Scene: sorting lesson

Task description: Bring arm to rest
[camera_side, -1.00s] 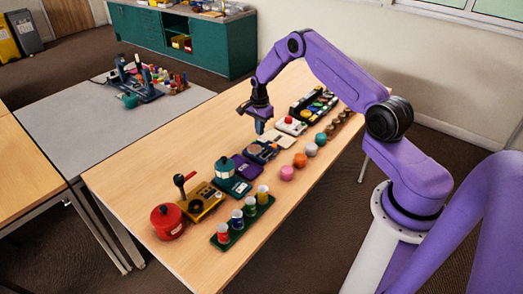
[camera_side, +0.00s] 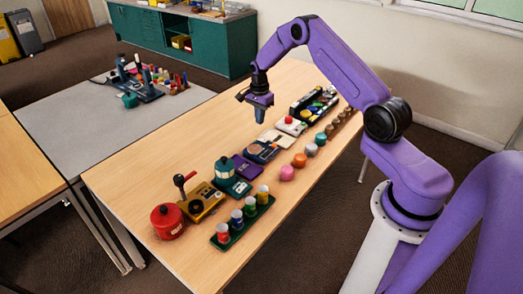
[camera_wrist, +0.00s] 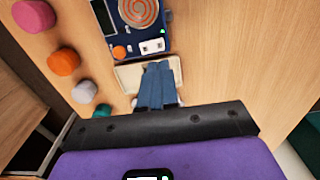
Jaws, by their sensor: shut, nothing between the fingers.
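My gripper (camera_side: 259,114) hangs above the middle of the wooden table, pointing down, with its blue fingers together and nothing held. In the wrist view the blue fingers (camera_wrist: 156,88) lie side by side over a cream-coloured tray or board (camera_wrist: 128,77). In the side view that cream board (camera_side: 277,138) lies below the gripper, with clear air between them. My purple arm reaches in from the right.
Coloured knobs, including a pink one (camera_side: 287,173), line the near edge. A green cup rack (camera_side: 228,239) stands in front.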

